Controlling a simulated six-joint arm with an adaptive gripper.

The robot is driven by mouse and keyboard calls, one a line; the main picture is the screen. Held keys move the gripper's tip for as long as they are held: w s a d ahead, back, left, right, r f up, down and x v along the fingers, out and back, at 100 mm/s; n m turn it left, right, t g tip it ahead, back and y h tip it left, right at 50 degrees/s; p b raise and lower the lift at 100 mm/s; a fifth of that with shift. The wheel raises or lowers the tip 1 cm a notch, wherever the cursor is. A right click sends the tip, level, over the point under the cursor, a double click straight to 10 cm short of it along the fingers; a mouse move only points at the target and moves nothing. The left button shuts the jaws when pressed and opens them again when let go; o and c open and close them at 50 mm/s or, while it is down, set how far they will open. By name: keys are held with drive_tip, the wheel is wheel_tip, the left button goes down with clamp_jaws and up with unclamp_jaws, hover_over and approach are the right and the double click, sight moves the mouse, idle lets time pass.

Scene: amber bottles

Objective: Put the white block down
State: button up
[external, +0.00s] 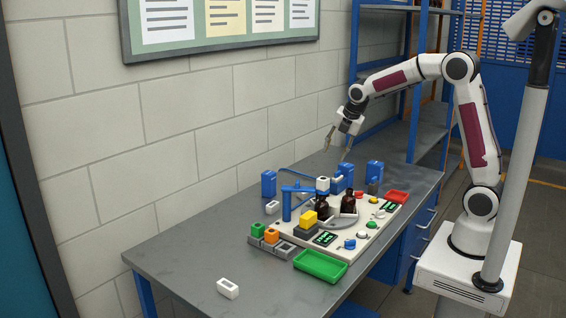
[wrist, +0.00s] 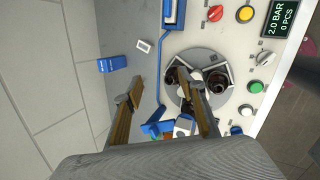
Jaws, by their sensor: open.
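A white block (external: 228,288) with a dark slot on top lies on the bare front part of the grey bench. Another white block (external: 272,207) lies on the bench beside the blue box near the wall; a white block also shows in the wrist view (wrist: 143,46), lying near a blue box. My gripper (external: 337,150) is open and empty, raised above the back part of the bench. In the wrist view my gripper (wrist: 158,84) has its two fingers wide apart with nothing between them. The right finger covers part of the turntable.
Green (external: 257,229), orange (external: 271,236) and yellow (external: 309,217) blocks are nearby. The bench's front left is mostly clear.

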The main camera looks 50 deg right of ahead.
drive_tip(key=w+d+f+n, duration=0.2)
drive_tip(key=w+f+n, duration=0.9)
drive_tip(key=f, duration=0.5)
drive_tip(key=shift+w+d+h, duration=0.3)
drive_tip(key=shift+w+d, duration=0.1)
drive_tip(key=shift+w, duration=0.8)
drive_tip(key=shift+f, duration=0.2)
drive_tip(key=shift+x, duration=1.2)
drive_tip(key=shift+f, duration=0.1)
drive_tip(key=shift+w+a+f+g, duration=0.1)
drive_tip(key=shift+w+f, duration=0.15)
drive_tip(key=shift+f, duration=0.25)
drive_tip(key=shift+w+d+f+g, duration=0.1)
drive_tip(key=shift+w+f, duration=0.15)
drive_tip(key=shift+f, duration=0.25)
drive_tip(key=shift+w+a+f+g, duration=0.1)
drive_tip(key=shift+w+f, duration=0.15)
drive_tip(key=shift+f, duration=0.25)
drive_tip(key=shift+x, duration=0.85)
